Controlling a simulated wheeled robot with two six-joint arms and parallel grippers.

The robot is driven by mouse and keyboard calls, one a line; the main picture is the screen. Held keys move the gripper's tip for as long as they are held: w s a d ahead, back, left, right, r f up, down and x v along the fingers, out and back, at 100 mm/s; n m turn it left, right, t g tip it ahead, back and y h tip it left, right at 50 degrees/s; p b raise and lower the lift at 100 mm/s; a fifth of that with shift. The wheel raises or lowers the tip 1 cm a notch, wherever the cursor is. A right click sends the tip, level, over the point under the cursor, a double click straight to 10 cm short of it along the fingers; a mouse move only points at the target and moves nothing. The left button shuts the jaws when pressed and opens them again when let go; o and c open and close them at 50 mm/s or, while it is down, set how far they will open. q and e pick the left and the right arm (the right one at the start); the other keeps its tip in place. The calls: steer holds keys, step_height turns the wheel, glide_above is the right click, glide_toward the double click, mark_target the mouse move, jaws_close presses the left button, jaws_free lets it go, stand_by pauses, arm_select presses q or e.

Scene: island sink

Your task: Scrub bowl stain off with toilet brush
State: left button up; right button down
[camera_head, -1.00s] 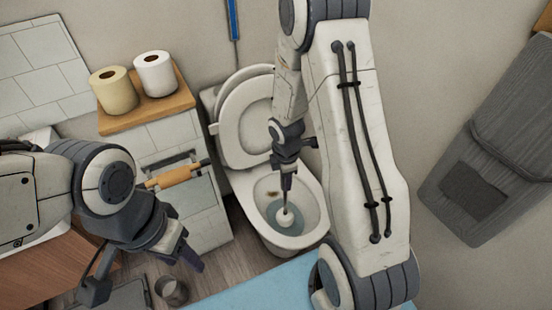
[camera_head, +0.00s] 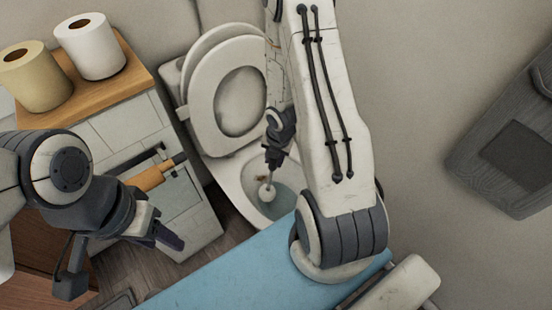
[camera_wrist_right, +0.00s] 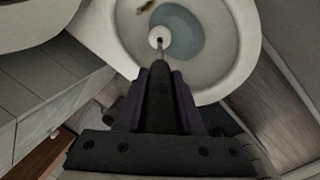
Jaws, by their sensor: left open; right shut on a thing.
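The toilet (camera_head: 232,180) stands with its lid and seat raised, and bluish water lies in its bowl. A brown stain (camera_head: 260,178) is on the bowl's inner wall; it also shows at the top of the right wrist view (camera_wrist_right: 147,7). My right gripper (camera_head: 275,150) is shut on the toilet brush, above the bowl. The white brush head (camera_head: 267,193) is inside the bowl, close to the stain; in the right wrist view, the brush head (camera_wrist_right: 157,39) appears apart from it. My left gripper (camera_head: 168,238) is open and empty, left of the toilet.
A tiled cabinet (camera_head: 125,130) left of the toilet carries a wooden top with two paper rolls (camera_head: 88,47). A blue surface (camera_head: 235,270) lies in front. A grey bin-like object (camera_head: 510,140) is at the right.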

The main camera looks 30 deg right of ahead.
steer(key=shift+w+a+f+p, duration=0.1)
steer(key=shift+w+f+p, duration=0.35)
steer(key=shift+w+f, duration=0.35)
steer(key=shift+w+a+f+p, duration=0.1)
steer(key=shift+w+f+p, duration=0.35)
steer(key=shift+w, duration=0.5)
steer(key=shift+w+f, duration=0.35)
steer(key=shift+w, duration=0.25)
steer(key=shift+p, duration=0.35)
steer(key=d+p, duration=0.7)
steer(key=p, duration=0.2)
steer(key=shift+w+d, duration=0.4)
stand_by(0.3)
